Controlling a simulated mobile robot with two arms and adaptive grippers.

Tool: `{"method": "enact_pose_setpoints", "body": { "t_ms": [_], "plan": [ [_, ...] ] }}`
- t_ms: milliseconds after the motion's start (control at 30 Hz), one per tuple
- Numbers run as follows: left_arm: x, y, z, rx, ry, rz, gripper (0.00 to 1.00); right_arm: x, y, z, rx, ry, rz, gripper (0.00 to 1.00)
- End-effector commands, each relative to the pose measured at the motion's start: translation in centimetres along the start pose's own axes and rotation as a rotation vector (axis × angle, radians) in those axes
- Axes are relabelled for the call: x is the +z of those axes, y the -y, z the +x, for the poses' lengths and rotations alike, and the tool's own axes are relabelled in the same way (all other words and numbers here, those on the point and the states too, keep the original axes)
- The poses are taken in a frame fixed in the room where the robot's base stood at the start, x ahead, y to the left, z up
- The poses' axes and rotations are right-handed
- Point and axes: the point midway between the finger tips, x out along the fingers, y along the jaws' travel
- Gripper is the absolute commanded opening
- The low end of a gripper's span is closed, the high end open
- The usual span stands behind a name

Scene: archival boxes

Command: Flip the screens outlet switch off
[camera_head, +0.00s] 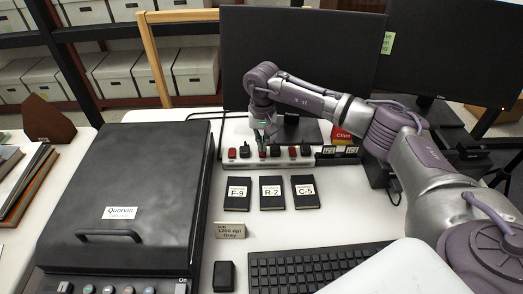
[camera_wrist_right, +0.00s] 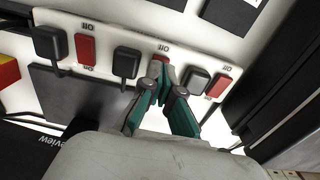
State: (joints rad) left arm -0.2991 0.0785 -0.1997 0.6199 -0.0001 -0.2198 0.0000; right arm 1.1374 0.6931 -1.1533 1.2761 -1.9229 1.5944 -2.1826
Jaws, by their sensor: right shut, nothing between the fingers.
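A white outlet strip (camera_head: 226,160) lies on the desk below the middle monitor, with black plugs and red switches. In the right wrist view the strip (camera_wrist_right: 120,30) shows upside down, with three red switches: one left (camera_wrist_right: 85,49), one in the middle, partly hidden, (camera_wrist_right: 160,58) and one right (camera_wrist_right: 219,86). "OFF" is printed beside the switches. My right gripper (camera_head: 262,143) is shut and empty, pointing down at the strip. Its green fingertips (camera_wrist_right: 165,82) are at the middle switch; I cannot tell whether they touch it. Which switch serves the screens is not readable. My left gripper is out of view.
Black plugs (camera_wrist_right: 127,62) and (camera_wrist_right: 194,79) flank the middle switch closely. A monitor (camera_head: 300,50) rises behind the strip. A red and yellow clips box (camera_head: 341,135) stands right of it. Black labelled boxes (camera_head: 271,194), a keyboard (camera_head: 310,265) and a scanner (camera_head: 130,180) are in front and left.

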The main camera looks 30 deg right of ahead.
Motion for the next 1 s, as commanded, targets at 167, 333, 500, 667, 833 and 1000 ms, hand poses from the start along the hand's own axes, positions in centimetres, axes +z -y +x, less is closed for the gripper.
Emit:
{"method": "enact_pose_setpoints", "body": {
  "t_ms": [167,333,500,667,833,1000],
  "plan": [
    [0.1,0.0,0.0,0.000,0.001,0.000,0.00,0.0,0.0,0.0,0.000,0.000,0.000,0.00],
    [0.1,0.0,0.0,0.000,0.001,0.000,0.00,0.0,0.0,0.0,0.000,0.000,0.000,0.00],
    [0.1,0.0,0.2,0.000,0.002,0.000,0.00,0.0,0.0,0.2,0.000,0.000,0.000,0.00],
    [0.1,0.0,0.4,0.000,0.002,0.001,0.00,0.0,0.0,0.5,0.000,0.000,0.000,0.00],
    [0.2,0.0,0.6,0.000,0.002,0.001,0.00,0.0,0.0,0.8,0.000,0.000,0.000,0.00],
    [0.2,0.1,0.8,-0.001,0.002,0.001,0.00,0.0,0.0,1.0,0.000,0.000,0.000,0.00]
  ]
}}
